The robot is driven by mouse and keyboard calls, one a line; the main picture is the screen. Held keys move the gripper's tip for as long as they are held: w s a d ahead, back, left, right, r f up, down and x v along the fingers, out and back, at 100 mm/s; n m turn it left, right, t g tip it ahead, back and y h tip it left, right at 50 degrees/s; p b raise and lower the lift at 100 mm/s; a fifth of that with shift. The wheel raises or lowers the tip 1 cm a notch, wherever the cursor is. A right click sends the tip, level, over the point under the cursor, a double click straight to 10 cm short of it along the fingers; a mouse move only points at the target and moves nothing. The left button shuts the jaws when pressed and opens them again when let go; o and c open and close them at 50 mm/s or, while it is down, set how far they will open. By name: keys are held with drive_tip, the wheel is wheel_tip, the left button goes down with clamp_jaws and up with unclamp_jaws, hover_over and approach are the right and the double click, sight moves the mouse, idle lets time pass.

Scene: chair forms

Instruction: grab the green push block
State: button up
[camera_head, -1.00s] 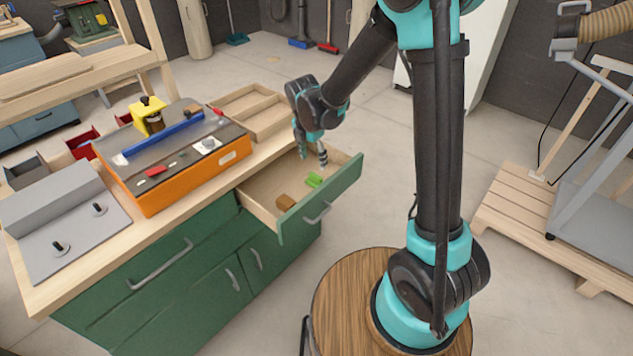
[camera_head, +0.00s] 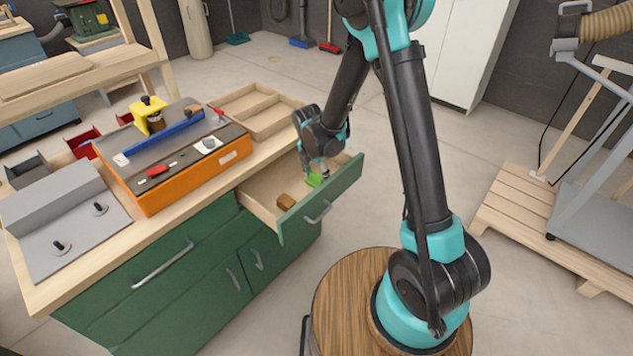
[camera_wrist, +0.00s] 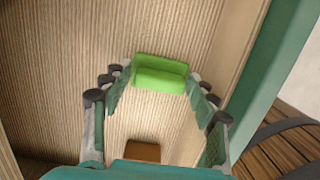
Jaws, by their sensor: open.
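The green push block (camera_head: 314,180) lies in the open drawer (camera_head: 262,200) of the green cabinet. In the wrist view the green push block (camera_wrist: 160,74) shows as a bright green piece with a raised step, on the wood-grain drawer floor. My gripper (camera_head: 318,168) is down inside the drawer at the block. In the wrist view my gripper (camera_wrist: 160,90) is open, with one finger on each side of the block. A small gap seems to show at the left finger; contact on the right cannot be told.
A brown block (camera_head: 285,201) lies in the same drawer, nearer the cabinet's front left; it also shows in the wrist view (camera_wrist: 143,151). The green drawer front (camera_head: 322,200) stands close to my gripper. An orange machine (camera_head: 180,165) and a wooden divided tray (camera_head: 255,108) sit on the bench.

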drive_tip(key=c, duration=0.9)
drive_tip(key=shift+r, duration=0.1)
